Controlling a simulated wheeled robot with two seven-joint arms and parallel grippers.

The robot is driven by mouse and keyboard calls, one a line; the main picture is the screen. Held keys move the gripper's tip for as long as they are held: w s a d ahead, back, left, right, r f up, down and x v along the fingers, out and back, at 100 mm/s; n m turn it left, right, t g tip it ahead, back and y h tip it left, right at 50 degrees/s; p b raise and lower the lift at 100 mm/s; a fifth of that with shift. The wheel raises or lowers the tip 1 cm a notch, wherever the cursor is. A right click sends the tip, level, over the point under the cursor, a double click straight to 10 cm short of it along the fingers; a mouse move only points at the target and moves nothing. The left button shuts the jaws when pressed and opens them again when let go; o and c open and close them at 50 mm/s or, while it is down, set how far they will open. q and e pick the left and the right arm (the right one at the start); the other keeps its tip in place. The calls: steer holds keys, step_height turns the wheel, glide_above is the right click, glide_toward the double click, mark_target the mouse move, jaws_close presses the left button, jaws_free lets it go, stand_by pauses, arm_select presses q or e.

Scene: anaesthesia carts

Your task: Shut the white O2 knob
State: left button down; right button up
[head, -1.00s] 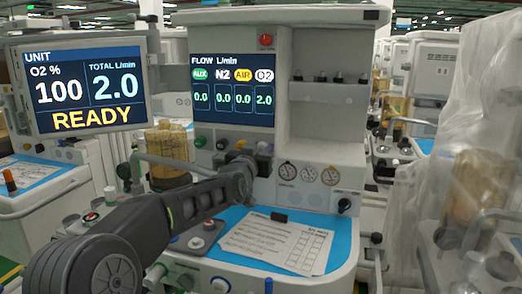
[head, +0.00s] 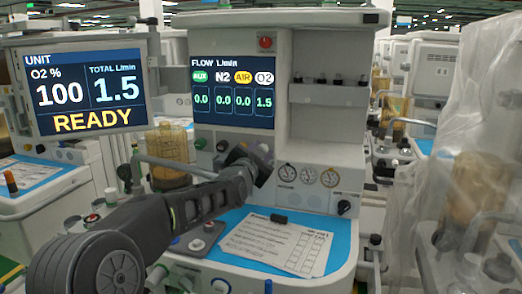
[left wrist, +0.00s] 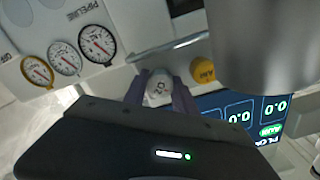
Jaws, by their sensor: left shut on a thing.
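The white O2 knob (left wrist: 158,88) sits between the two fingers of my left gripper (left wrist: 160,92) in the left wrist view, and the gripper is shut on it. In the head view my left gripper (head: 258,163) is at the knob row below the flow screen and hides much of the knob. The flow screen (head: 233,92) reads 1.5 under O2 and 0.0 under AUX, N2 and AIR. The unit monitor (head: 88,87) reads O2 100%, total 1.5 L/min and READY. My right gripper is not in view.
The yellow AIR knob (left wrist: 203,70) is close beside the gripper. Several round gauges (left wrist: 65,57) are on the panel on the other side. A checklist sheet (head: 277,243) lies on the blue worktop below the arm. A plastic-draped machine (head: 465,190) stands at right.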

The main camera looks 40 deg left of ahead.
arm_select(q)
steer(key=m+p, duration=0.1)
steer(key=m, duration=0.4)
steer(key=shift+d+m, duration=0.1)
steer(key=shift+m, duration=0.2)
steer(key=shift+m+p, duration=0.55)
steer(key=shift+m, duration=1.55)
steer(key=c, duration=1.3)
jaws_free()
steer(key=shift+s, duration=0.1)
